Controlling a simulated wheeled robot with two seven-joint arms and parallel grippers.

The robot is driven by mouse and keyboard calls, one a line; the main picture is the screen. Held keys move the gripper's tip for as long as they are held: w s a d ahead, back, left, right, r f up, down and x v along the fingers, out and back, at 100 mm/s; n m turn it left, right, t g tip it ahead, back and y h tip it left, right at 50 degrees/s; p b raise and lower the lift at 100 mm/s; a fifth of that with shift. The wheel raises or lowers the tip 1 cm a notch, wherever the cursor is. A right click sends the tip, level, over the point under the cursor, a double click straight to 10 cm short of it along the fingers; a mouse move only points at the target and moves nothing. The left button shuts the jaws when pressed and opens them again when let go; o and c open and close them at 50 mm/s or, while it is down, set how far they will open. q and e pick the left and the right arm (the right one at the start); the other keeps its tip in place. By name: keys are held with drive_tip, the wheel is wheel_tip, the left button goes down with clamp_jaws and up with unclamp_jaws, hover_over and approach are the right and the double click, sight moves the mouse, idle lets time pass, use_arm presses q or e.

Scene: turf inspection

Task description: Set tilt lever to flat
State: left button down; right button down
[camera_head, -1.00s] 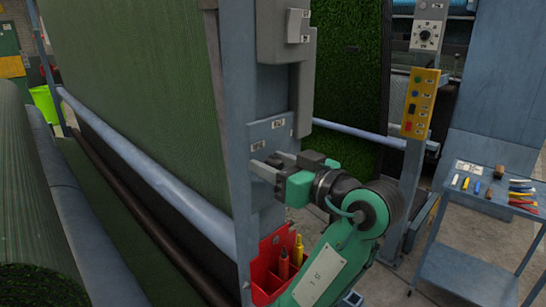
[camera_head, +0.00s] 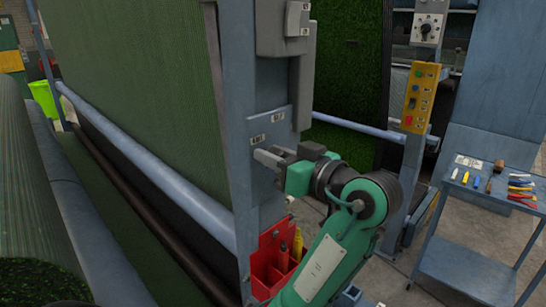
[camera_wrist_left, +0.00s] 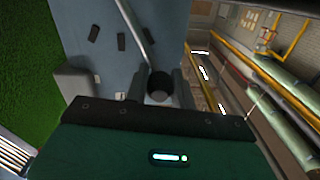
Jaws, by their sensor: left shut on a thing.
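My left gripper (camera_head: 266,158) is against the blue-grey plate (camera_head: 268,125) on the upright post, below its small labels. In the left wrist view, the tilt lever (camera_wrist_left: 138,35) is a thin grey rod coming down from the top across the plate (camera_wrist_left: 95,60). It ends in a dark round knob (camera_wrist_left: 159,84) between the two fingers of my left gripper (camera_wrist_left: 162,86), which is shut on it. In the head view the fingers and wrist hide the lever. The label text is too small to read. My right gripper is not in view.
A red holder (camera_head: 264,285) with screwdrivers hangs on the post below my left wrist. A grey switch box (camera_head: 285,40) is above. Green turf (camera_head: 130,90) hangs on the left.

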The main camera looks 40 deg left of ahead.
sight(281, 136)
use_arm(q)
drive_tip(key=w+m, duration=0.1)
drive_tip(key=w+r+m, duration=0.1)
drive_tip(key=w+m, duration=0.1)
drive_tip(key=shift+d, duration=0.15)
drive_tip(key=shift+w+r+m+p, duration=0.1)
drive_tip(key=shift+w+m+p, duration=0.2)
drive_tip(key=shift+w+m, duration=1.3)
drive_tip(key=shift+s, duration=0.15)
drive_tip(key=c, duration=1.2)
unclamp_jaws()
drive_tip(key=shift+d, duration=0.1)
drive_tip(key=shift+o, duration=0.2)
